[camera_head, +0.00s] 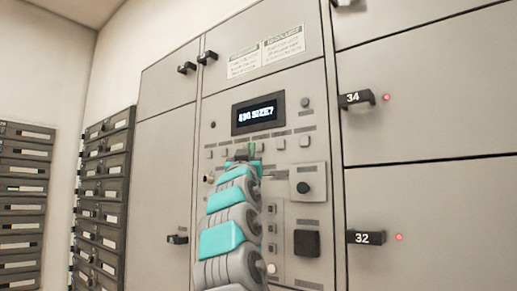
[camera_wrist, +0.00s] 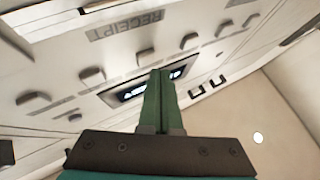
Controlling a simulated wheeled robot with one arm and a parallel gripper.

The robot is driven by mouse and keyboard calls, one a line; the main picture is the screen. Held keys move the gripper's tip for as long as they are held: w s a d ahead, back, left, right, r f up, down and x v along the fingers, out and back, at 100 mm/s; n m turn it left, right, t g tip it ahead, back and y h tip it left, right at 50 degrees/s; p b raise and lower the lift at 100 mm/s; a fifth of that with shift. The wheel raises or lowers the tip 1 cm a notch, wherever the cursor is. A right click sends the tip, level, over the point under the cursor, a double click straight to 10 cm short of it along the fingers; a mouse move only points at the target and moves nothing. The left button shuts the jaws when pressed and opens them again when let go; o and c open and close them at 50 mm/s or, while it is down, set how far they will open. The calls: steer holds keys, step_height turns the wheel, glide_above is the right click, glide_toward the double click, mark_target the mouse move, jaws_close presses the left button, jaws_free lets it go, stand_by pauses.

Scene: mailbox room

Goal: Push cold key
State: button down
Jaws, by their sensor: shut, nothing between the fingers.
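A grey control panel has a row of small square keys under a lit display (camera_head: 258,114). One key (camera_head: 280,144) shows right of my gripper and another (camera_head: 209,154) left of it. The labels above the keys are too small to read, so I cannot tell which is the cold key. My gripper (camera_head: 243,153) is at the key row and hides part of it. In the wrist view my green fingers (camera_wrist: 162,76) are shut and empty, overlapping the display (camera_wrist: 126,93). Several keys (camera_wrist: 145,56) stick out from the panel there. I cannot tell whether the fingertips touch one.
A round dark knob (camera_head: 304,187) and a black square block (camera_head: 306,243) are on the lower right panel. Locker handles numbered 34 (camera_head: 356,99) and 32 (camera_head: 365,237) protrude at right. Dark mailboxes (camera_head: 102,190) stand at left. A RECEIPT label (camera_wrist: 127,27) shows in the wrist view.

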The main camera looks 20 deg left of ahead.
steer(key=shift+w+d, duration=0.1)
steer(key=shift+w, duration=0.05)
steer(key=shift+w+d, duration=0.1)
steer(key=shift+w, duration=0.1)
steer(key=shift+w+d+p, duration=0.15)
steer(key=shift+w+p, duration=0.25)
stand_by(0.9)
steer(key=shift+s, duration=0.15)
steer(key=shift+s+a, duration=0.3)
steer(key=shift+s, duration=0.3)
stand_by(0.4)
steer(key=s, duration=0.1)
steer(key=s+a, duration=0.1)
steer(key=s, duration=0.1)
steer(key=s+a+b, duration=0.1)
steer(key=shift+s, duration=0.3)
